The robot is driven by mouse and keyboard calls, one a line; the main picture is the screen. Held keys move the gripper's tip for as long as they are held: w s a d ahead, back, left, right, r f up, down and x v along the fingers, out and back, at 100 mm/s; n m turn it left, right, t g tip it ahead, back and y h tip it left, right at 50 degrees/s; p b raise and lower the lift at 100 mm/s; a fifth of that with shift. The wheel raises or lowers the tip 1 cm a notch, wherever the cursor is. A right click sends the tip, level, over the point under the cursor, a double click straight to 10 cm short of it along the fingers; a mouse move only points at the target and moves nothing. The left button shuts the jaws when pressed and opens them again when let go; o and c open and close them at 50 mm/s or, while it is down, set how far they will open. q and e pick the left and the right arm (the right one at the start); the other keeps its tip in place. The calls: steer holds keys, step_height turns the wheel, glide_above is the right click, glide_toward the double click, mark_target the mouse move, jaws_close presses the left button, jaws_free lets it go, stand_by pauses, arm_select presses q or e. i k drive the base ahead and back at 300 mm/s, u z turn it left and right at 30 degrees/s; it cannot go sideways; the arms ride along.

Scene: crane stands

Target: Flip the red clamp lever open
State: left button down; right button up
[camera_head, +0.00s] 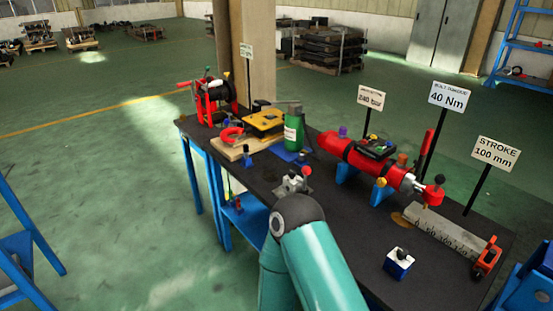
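A slim red lever (428,142) stands upright behind the right end of a red cylinder (343,148). A small red clamp-like part (487,258) stands at the right end of a grey scale bar (441,232). A curved red piece (231,134) lies on a wooden board (238,147) at the left. I cannot tell for certain which of these is the clamp lever. One teal arm of mine rises from the bottom edge, its rounded joint in front of the bench. I see neither gripper, and no fingers touch any of the red parts.
The dark bench (345,215) also holds a red winch (209,102), a yellow device (263,119), a green bottle (293,128), a grey metal fitting (292,184) and a blue-white block (398,263). Upright signs stand along its back. Open floor lies left.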

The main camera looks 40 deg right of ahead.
mark_target(306, 171)
steer(key=z, duration=0.45)
steer(key=i, duration=1.1)
steer(key=z, duration=0.85)
steer(key=k, duration=0.75)
steer(key=z, duration=0.15)
steer(key=i, duration=0.85)
steer(key=u, duration=0.1)
